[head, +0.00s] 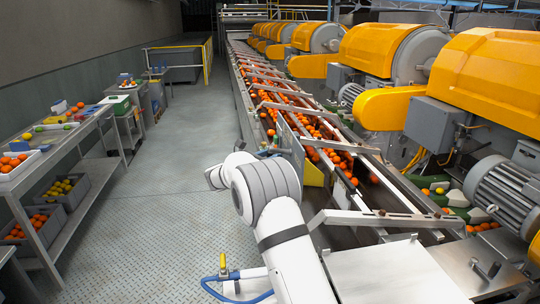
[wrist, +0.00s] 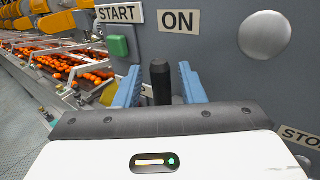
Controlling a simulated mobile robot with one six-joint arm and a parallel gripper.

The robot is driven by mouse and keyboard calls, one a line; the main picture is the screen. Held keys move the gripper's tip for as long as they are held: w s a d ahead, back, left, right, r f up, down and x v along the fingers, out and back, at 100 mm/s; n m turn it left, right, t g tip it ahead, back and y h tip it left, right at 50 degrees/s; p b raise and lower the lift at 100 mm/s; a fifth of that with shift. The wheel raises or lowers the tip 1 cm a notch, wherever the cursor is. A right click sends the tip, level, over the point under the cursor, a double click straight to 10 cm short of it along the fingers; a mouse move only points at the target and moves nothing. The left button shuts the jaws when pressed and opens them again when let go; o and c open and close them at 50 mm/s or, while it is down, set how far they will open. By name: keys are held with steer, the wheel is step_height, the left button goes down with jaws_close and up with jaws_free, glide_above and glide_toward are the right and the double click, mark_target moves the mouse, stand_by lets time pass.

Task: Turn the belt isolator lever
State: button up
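In the wrist view, a black upright lever handle (wrist: 161,82) stands in front of a grey control panel (wrist: 225,65). I take it to be the belt isolator lever. My gripper (wrist: 160,85) has its two blue fingers on either side of the handle, with a visible gap on both sides. It is open and not closed on the handle. The handle's lower end is hidden behind my gripper body. An "ON" label (wrist: 178,21) is above the handle. In the head view my gripper and the lever cannot be made out behind my arm.
A green button (wrist: 118,46) under a "START" label and a round grey knob (wrist: 265,36) flank the handle; a "STOP" label is at right. The conveyor (head: 300,117) carries oranges beside my arm. A bench (head: 62,137) stands left; the walkway between is clear.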

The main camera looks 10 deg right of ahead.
jaws_close()
